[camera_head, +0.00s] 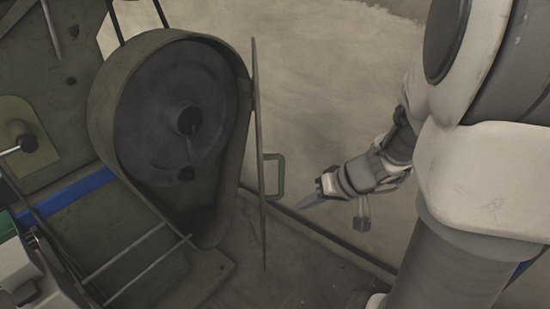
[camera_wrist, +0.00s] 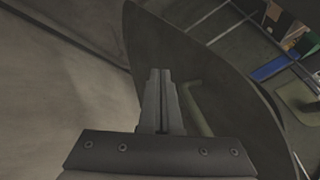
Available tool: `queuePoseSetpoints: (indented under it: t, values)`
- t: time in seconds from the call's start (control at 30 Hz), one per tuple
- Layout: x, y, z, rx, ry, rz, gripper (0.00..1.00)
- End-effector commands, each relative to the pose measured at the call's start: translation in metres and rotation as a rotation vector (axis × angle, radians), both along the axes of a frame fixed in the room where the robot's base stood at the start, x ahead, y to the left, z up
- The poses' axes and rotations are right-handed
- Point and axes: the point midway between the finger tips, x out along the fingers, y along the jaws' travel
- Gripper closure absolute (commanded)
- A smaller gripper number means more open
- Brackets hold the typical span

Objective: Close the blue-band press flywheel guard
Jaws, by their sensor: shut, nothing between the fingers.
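The blue-band press (camera_head: 75,200) stands at the left in the head view, with a blue band (camera_head: 78,192) along its side. Its teardrop flywheel housing is open and shows the dark flywheel (camera_head: 172,110). The flywheel guard (camera_head: 257,150) is swung out, seen almost edge-on at the housing's right side. A green handle (camera_head: 273,175) sticks out from its outer face. My gripper (camera_head: 304,205) is shut and empty, to the right of the handle and apart from it. In the wrist view my gripper (camera_wrist: 160,75) points at the guard (camera_wrist: 185,45), with the handle (camera_wrist: 196,108) just right of the fingers.
Two thin rods (camera_head: 150,265) reach from the press frame below the housing. A grey and green object (camera_head: 25,275) lies at the lower left. Bare floor (camera_head: 330,70) is open behind and to the right of the guard. The blue band also shows in the wrist view (camera_wrist: 270,68).

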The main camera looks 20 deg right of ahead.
Motion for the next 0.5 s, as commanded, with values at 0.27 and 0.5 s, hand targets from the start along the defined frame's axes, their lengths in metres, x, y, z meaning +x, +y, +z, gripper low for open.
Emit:
queuePoseSetpoints:
  t: [0.27, 0.5]
  values:
    - [0.027, 0.024, -0.053, -0.001, 0.003, 0.003, 1.0]
    - [0.034, 0.056, -0.048, -0.001, 0.0, 0.003, 1.0]
